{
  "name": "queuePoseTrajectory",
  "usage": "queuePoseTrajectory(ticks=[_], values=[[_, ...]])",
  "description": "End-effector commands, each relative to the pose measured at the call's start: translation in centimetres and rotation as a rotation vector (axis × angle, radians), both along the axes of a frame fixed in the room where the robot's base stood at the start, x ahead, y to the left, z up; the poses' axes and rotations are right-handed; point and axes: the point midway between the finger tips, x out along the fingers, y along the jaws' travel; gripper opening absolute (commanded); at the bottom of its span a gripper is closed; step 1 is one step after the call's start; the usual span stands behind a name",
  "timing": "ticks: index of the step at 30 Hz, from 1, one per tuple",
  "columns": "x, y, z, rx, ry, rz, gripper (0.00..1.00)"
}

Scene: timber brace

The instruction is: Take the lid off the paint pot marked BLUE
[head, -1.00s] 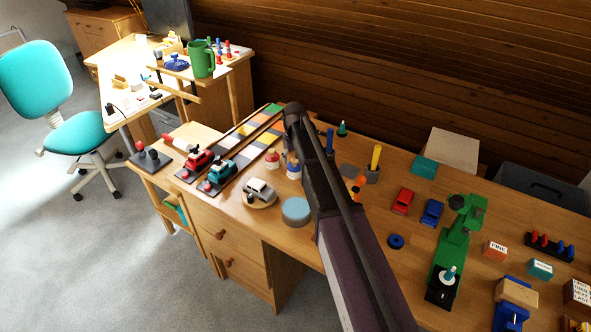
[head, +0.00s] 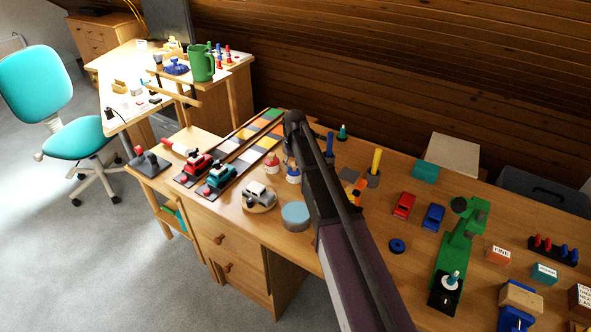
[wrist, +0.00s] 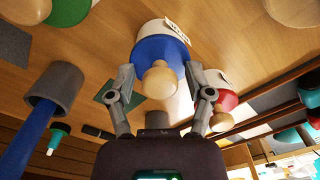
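The paint pot (wrist: 160,32) with a blue lid (wrist: 150,55) and a round wooden knob (wrist: 158,80) fills the upper middle of the wrist view. Its white label is seen at a steep angle and I cannot read it. My gripper (wrist: 158,70) is open, with one finger on each side of the knob, in front of the lid. I see no finger touching the knob. In the head view the blue-lidded pot (head: 293,175) stands on the bench beside my arm, which partly hides it and the gripper.
A red-lidded pot (wrist: 222,105) stands close beside the right finger; it also shows in the head view (head: 271,163). A grey holder with a blue rod (wrist: 52,85) is at left in the wrist view.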

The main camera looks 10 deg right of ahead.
Motion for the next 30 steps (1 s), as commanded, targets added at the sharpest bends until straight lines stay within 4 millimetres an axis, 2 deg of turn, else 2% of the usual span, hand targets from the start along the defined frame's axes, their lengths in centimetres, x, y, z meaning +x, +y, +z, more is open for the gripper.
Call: queuePoseTrajectory(ticks=[1, 4, 20, 30], values=[[0.0, 0.0, 0.0, 0.000, 0.000, 0.000, 0.37], [0.0, 0.0, 0.0, 0.000, 0.000, 0.000, 0.08], [-0.1, 0.0, 0.2, 0.000, 0.001, 0.001, 0.06], [0.0, 0.1, 2.1, 0.000, 0.000, 0.001, 0.06]])
